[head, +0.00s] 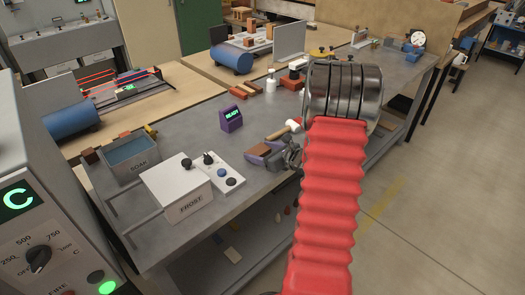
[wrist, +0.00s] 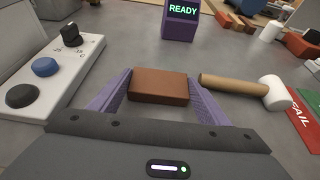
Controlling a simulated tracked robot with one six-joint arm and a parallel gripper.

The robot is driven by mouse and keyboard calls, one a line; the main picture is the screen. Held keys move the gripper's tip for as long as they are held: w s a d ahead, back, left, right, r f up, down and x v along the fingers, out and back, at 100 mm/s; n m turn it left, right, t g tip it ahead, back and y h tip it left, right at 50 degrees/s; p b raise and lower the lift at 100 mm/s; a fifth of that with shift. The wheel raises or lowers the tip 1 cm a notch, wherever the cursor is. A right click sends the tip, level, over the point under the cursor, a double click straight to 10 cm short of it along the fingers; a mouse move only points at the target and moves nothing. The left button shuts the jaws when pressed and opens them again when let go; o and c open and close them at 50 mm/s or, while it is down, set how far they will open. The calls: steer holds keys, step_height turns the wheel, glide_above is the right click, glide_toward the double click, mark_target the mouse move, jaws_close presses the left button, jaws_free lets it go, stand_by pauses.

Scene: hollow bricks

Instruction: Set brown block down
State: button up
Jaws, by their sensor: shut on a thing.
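The brown block (wrist: 158,86) is a flat rectangular brick. It sits between the two purple fingers of my gripper (wrist: 156,93) in the wrist view, close to the grey table surface; I cannot tell whether it touches the table. In the head view the brown block (head: 260,150) shows at the end of my red arm, over the middle of the grey table. My gripper (head: 266,153) is shut on it there. The arm's end partly hides the gripper's right side.
A purple box reading READY (wrist: 181,20) stands beyond the block. A mallet (wrist: 247,91) lies just right of the gripper. A white control box with knobs (wrist: 50,70) is at left. A red FAIL plate (wrist: 303,122) is at right. A SOAK basin (head: 133,158) stands farther left.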

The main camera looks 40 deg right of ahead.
steer(key=o, duration=1.2)
steer(key=shift+f, duration=0.1)
steer(key=shift+s+r, duration=0.3)
steer(key=shift+s, duration=0.05)
steer(key=v, duration=1.1)
steer(key=shift+s, duration=0.1)
steer(key=shift+r, duration=0.1)
